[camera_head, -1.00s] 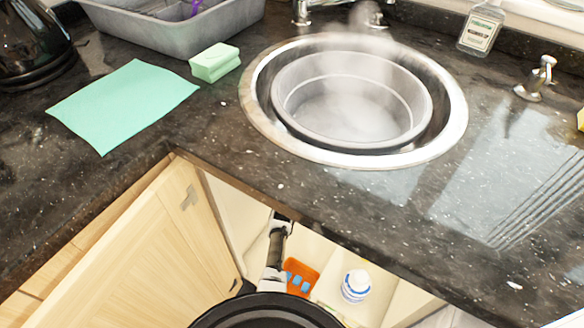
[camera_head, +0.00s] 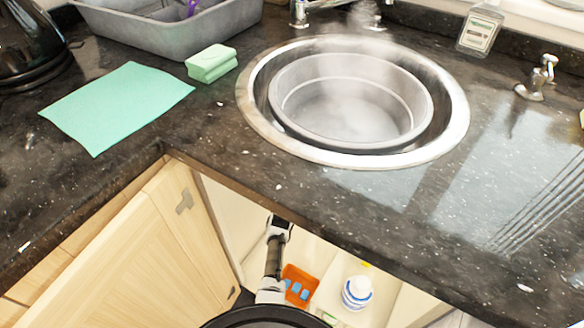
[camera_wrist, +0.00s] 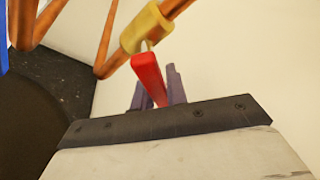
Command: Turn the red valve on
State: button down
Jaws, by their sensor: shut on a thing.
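The red valve handle (camera_wrist: 148,76) shows in the wrist view as a flat red lever, joined to a brass valve body (camera_wrist: 146,27) on a copper pipe. My gripper (camera_wrist: 158,90) has one grey-purple finger on each side of the lever and is shut on it. The lever tilts up and left from between the fingers. In the head view my arm reaches down into the open cabinet under the sink. The counter edge hides my gripper and the valve there.
Other copper pipes (camera_wrist: 105,40) run close to the gripper. In the head view, an orange tray (camera_head: 299,283) and a white bottle (camera_head: 357,292) stand in the cabinet. Its open wooden door (camera_head: 150,245) is left of my arm. The granite counter (camera_head: 230,165) overhangs, with a steaming sink basin (camera_head: 350,98).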

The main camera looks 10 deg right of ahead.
jog(key=c, duration=1.4)
grip_release()
jog(key=shift+s, duration=0.1)
jog(key=p+v, duration=0.9)
jog(key=v, duration=0.4)
jog(key=shift+s+a, duration=0.2)
jog(key=shift+s, duration=0.1)
